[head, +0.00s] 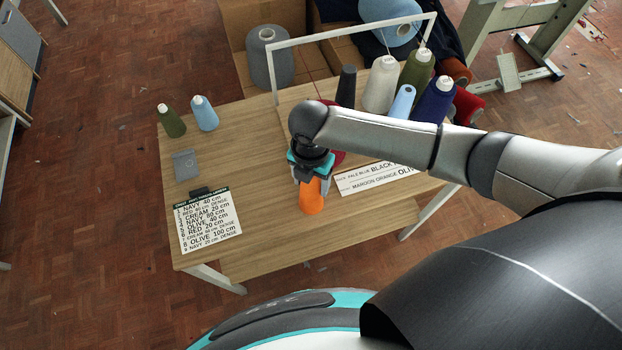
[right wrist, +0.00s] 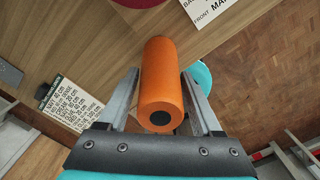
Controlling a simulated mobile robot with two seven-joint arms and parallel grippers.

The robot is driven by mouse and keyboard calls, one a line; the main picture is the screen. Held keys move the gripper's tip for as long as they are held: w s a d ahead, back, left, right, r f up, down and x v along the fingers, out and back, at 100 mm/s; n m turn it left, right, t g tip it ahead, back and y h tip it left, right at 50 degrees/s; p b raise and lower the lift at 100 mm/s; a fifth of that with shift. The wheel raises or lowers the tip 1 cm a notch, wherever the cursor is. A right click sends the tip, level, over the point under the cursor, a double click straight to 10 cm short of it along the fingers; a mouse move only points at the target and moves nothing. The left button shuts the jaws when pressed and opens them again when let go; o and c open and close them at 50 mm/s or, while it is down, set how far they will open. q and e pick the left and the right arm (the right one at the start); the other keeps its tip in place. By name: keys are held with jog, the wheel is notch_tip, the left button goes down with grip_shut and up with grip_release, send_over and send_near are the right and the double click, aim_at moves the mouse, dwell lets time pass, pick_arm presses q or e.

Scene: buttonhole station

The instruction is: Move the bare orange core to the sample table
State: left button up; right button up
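The bare orange core (head: 312,195) is a smooth orange cylinder with no thread on it. My right gripper (head: 311,180) has its fingers around it, over the front part of the wooden table (head: 255,255). In the right wrist view the orange core (right wrist: 162,85) lies between both fingers (right wrist: 161,72), which appear to touch its sides; its near end shows a dark hole. I cannot tell whether its far end touches the table. No label shows which table is the sample table. My left gripper is not in view.
Olive (head: 170,121) and pale blue (head: 204,113) cones stand at the table's back left. Several more cones stand at the back right by a white frame (head: 350,30). An order card (head: 208,220) and a label strip (head: 376,179) lie on the table.

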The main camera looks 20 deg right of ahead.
jog(key=o, duration=0.3)
notch_tip(320, 180, up, 12)
jog(key=shift+r+p, duration=0.2)
jog(key=shift+p, duration=1)
